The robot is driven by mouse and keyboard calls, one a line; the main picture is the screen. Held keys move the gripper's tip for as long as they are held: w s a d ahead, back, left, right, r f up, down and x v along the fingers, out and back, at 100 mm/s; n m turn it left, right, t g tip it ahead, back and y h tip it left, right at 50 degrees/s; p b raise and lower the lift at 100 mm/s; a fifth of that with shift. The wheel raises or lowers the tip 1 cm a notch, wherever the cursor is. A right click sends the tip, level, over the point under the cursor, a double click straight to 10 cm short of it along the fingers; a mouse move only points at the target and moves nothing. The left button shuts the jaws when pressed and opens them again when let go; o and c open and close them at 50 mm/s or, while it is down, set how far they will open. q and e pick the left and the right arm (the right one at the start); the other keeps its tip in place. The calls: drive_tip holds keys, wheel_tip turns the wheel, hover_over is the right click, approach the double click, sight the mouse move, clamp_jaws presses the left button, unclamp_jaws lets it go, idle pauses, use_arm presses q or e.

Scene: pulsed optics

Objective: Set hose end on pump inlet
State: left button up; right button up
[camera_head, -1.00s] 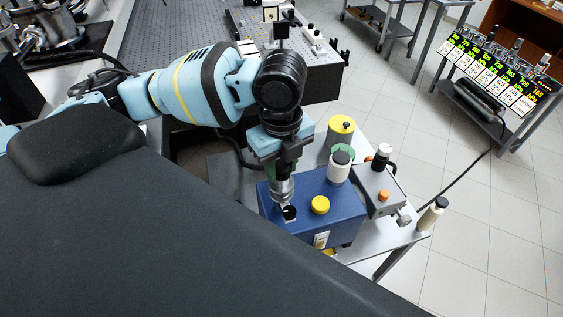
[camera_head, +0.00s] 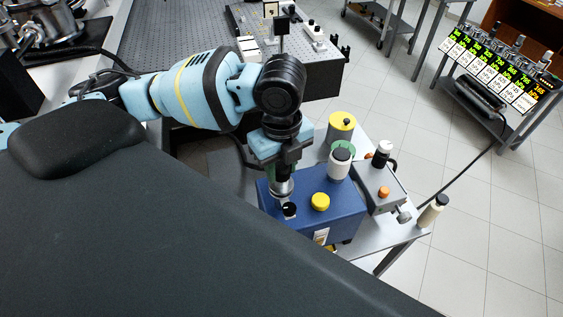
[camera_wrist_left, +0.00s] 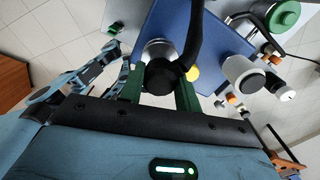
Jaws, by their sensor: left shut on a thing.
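The blue pump box (camera_head: 340,215) stands on a small side table. My left gripper (camera_head: 283,176) is shut on the hose end, a silver collar (camera_head: 281,191), and holds it over the left part of the pump's top. A dark round opening (camera_head: 290,211), seemingly the inlet, shows right beside the collar's lower end. I cannot tell whether they touch. In the left wrist view the green fingers (camera_wrist_left: 161,92) flank the black hose (camera_wrist_left: 192,52). A silver ring (camera_wrist_left: 154,48) lies behind it on the pump (camera_wrist_left: 205,25). My right gripper is not seen clearly anywhere.
A yellow cap (camera_head: 320,202) sits on the pump beside the opening. A white canister (camera_head: 339,164), a yellow-topped can (camera_head: 341,126) and a grey box with an orange knob (camera_head: 383,192) crowd the far side. Light blue arm parts (camera_wrist_left: 60,92) show at the left wrist view's left.

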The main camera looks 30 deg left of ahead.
use_arm(q)
drive_tip(key=shift+f, duration=0.3)
idle(0.4)
drive_tip(key=o, duration=1.1)
drive_tip(key=shift+o, duration=0.2)
wheel_tip(320, 180, up, 7)
drive_tip(key=shift+f+p, duration=0.2)
drive_tip(key=shift+p, duration=0.1)
drive_tip(key=shift+r, duration=0.6)
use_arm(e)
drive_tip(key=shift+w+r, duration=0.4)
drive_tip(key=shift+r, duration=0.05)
use_arm(q)
drive_tip(key=shift+r, duration=0.1)
drive_tip(key=shift+r, duration=1.9)
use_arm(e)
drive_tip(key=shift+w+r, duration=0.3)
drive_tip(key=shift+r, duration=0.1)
use_arm(q)
drive_tip(key=shift+f, duration=0.1)
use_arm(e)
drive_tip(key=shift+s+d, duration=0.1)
